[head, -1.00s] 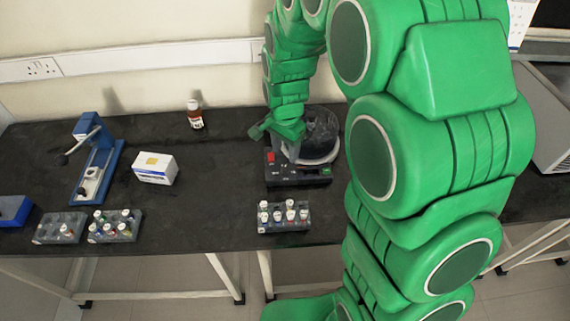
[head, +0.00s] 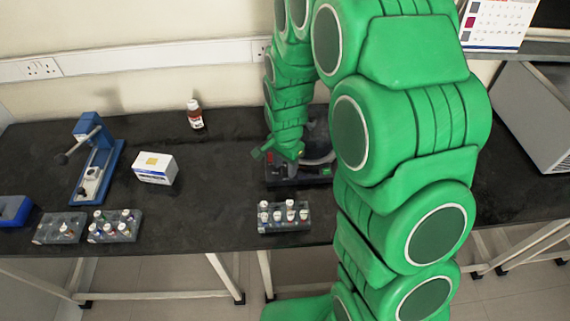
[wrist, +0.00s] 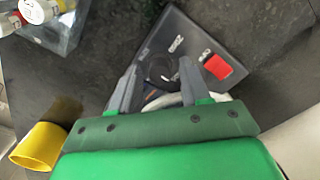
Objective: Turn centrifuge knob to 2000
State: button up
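The centrifuge (head: 312,178) stands on the black bench, largely hidden behind my arm. Its dark front panel (wrist: 180,28) shows in the wrist view, with a red switch (wrist: 217,66) and small white markings. A dark round shape, seemingly the knob (wrist: 160,72), lies between my fingers in that view; its setting cannot be read. My gripper (wrist: 156,76) is open, one finger on either side of this shape. I cannot tell whether the fingers touch it. In the head view my gripper (head: 284,165) is low over the centrifuge's front left.
A rack of vials (head: 284,218) stands just in front of the centrifuge. A white box (head: 155,168), a blue press (head: 97,170), two more racks and a brown bottle (head: 195,114) are to the left. The bench between box and centrifuge is clear.

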grip_shut()
jog(key=shift+n, duration=0.3)
jog(key=n, duration=0.3)
jog(key=shift+n, duration=0.4)
jog(key=n, duration=0.4)
jog(key=shift+n, duration=0.3)
jog(key=n, duration=0.4)
jog(key=shift+n, duration=2.1)
